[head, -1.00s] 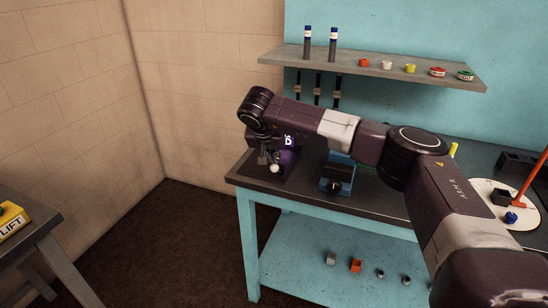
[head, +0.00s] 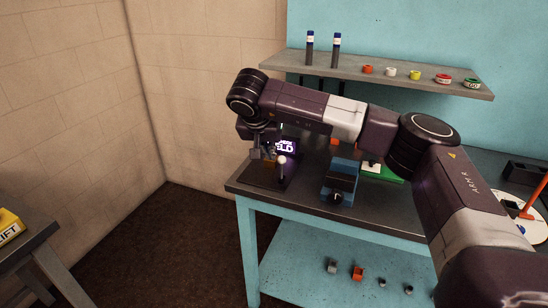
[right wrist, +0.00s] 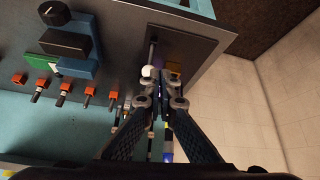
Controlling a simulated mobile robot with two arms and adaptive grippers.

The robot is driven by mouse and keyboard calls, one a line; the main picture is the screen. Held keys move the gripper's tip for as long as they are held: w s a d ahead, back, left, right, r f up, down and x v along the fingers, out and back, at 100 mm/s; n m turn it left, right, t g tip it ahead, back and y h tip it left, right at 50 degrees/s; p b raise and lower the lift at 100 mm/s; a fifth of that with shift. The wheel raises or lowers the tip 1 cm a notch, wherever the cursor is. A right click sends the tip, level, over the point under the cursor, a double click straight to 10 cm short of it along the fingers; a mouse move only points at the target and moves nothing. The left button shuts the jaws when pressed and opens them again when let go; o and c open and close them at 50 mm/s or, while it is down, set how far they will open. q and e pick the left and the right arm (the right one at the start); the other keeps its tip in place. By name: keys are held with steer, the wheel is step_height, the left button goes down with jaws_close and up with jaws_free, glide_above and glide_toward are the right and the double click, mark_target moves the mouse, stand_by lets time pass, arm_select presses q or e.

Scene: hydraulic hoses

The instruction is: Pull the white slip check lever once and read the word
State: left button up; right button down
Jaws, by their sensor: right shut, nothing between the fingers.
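The slip check lever, a thin rod with a white ball knob (head: 281,160), stands nearly upright on a dark base at the bench's left end. The ball also shows in the right wrist view (right wrist: 147,72). Behind it a purple display (head: 286,147) shows the letters "ELD"; its left part and a smaller line above are partly hidden or unreadable. My right gripper (head: 262,152) is shut and empty, just left of the knob. In the right wrist view its fingertips (right wrist: 160,102) are close to the ball; contact cannot be told. My left gripper is not in view.
A blue clamp-like device (head: 340,182) stands right of the lever, with a green item (head: 383,172) behind it. A shelf (head: 390,78) above holds two dark cylinders and several coloured rings. A grey table (head: 40,240) stands at left.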

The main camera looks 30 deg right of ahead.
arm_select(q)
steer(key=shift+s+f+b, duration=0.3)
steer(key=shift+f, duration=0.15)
arm_select(e)
steer(key=shift+s+a+r, duration=0.9)
steer(key=shift+s+r, duration=0.05)
steer(key=shift+r, duration=0.1)
